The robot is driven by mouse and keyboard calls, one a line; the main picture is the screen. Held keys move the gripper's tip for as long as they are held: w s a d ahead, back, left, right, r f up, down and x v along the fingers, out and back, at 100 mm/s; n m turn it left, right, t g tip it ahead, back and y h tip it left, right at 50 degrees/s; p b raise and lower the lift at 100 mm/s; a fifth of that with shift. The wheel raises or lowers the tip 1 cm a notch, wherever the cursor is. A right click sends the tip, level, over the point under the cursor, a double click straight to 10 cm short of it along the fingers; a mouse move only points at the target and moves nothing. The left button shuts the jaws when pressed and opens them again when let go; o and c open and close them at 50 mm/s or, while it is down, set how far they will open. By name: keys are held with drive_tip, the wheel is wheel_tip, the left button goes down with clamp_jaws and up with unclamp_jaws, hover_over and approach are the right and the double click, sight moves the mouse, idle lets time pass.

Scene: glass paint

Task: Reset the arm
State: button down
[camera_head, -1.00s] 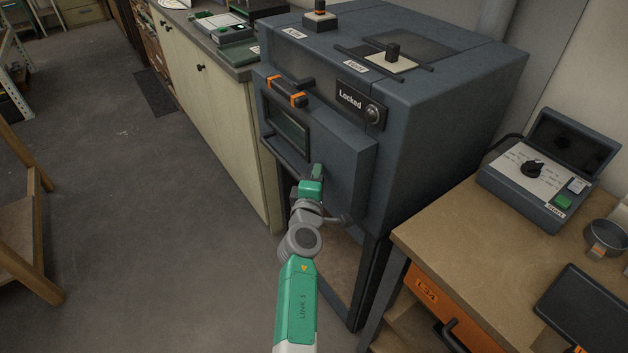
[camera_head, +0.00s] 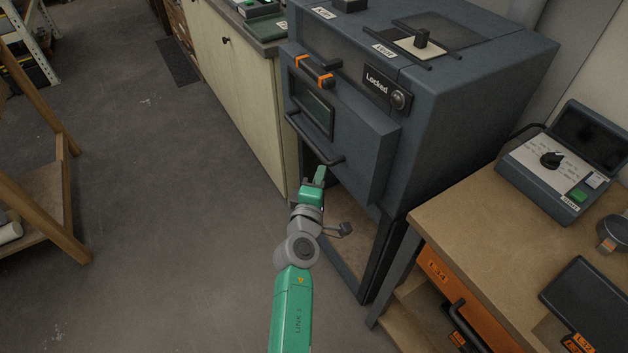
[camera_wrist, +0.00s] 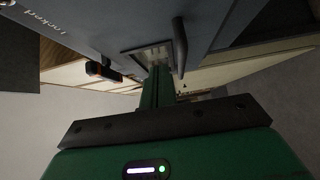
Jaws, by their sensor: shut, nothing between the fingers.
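My green arm reaches up from the bottom of the head view, and my gripper (camera_head: 320,174) is in front of the dark kiln-like cabinet (camera_head: 465,125), near its lower door handle (camera_head: 318,146). In the wrist view my gripper (camera_wrist: 158,75) shows as green fingers pressed together with nothing between them. The handle bar (camera_wrist: 180,47) shows just right of the fingertips there. I cannot tell whether the fingers touch the cabinet. The cabinet front carries a sign reading "Locked" (camera_head: 377,84).
A wooden workbench (camera_head: 470,215) with a control box (camera_head: 553,165) and an orange drawer (camera_head: 450,285) stands at right. A pale cupboard (camera_head: 235,95) is behind, left of the cabinet. A wooden frame (camera_head: 70,200) stands at far left. The floor (camera_head: 170,220) between is clear.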

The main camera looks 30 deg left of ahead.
drive_tip(key=p+v, duration=0.1)
drive_tip(key=v, duration=0.3)
drive_tip(key=shift+s+d+r, duration=0.1)
drive_tip(key=shift+s+d, duration=0.1)
drive_tip(key=shift+s, duration=0.1)
drive_tip(key=d+r+m+t+h, duration=0.2)
drive_tip(key=d+r+m, duration=0.45)
drive_tip(key=r, duration=0.65)
drive_tip(key=d+r+m+t+h, duration=0.25)
drive_tip(key=d+r+m, duration=0.25)
drive_tip(key=d+r, duration=0.5)
drive_tip(key=s+d+r+m+t+h, duration=0.1)
drive_tip(key=s+d+r+m, duration=0.3)
drive_tip(key=s+r, duration=0.3)
drive_tip(key=s+d+r+m+t, duration=0.1)
drive_tip(key=s+d+r+m, duration=0.3)
drive_tip(key=r, duration=0.6)
drive_tip(key=s+d+r+m+t+h, duration=0.1)
drive_tip(key=s+d+r+m+t, duration=0.15)
drive_tip(key=s+r, duration=0.5)
wheel_tip(320, 180, up, 36)
drive_tip(key=g+p, duration=0.1)
drive_tip(key=p, duration=3.4)
drive_tip(key=shift+w+d+y, duration=0.15)
drive_tip(key=shift+w+y, duration=0.2)
